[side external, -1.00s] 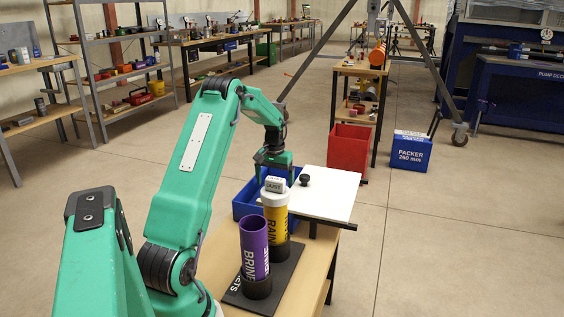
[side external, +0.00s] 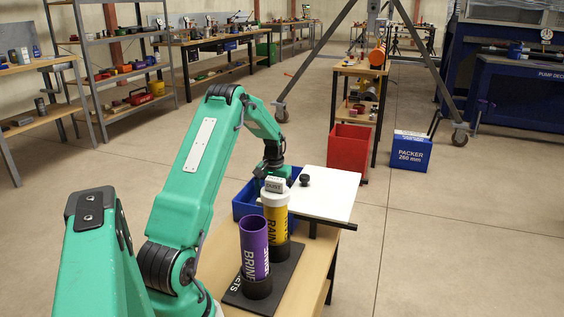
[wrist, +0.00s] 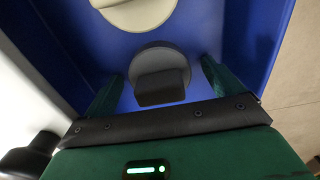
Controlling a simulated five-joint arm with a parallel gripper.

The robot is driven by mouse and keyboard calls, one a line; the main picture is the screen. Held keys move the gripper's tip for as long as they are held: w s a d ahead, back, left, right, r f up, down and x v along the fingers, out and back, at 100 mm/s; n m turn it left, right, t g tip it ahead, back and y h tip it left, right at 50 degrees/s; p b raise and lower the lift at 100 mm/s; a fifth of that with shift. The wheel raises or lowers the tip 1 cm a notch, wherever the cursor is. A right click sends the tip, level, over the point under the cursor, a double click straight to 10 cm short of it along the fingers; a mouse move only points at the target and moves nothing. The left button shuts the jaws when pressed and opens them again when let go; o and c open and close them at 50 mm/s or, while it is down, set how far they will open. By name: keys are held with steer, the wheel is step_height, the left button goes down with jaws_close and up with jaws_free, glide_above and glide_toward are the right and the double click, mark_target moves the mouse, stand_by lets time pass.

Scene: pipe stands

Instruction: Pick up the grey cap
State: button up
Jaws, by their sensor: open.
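The grey cap (wrist: 158,68) lies in the blue bin in the wrist view, a round grey disc with a darker block-shaped grip on top. My gripper (wrist: 162,72) is open above it, with one green finger on either side of the cap. I cannot tell whether the fingers touch it. A pale beige cap (wrist: 138,10) lies farther up in the same bin, partly cut off. In the side view my gripper is low at the blue bin (side external: 240,207); its fingers and the grey cap are hidden there.
A yellow pipe (side external: 277,228) with a white cap (side external: 274,187) on top stands beside a purple open pipe (side external: 254,248) on a black mat (side external: 236,299), in front of the bin. A white board (side external: 331,190) with a black knob (side external: 304,179) lies right of the bin.

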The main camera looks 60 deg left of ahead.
steer(key=c, duration=1.1)
steer(key=shift+r, duration=0.1)
steer(key=shift+r, duration=4.95)
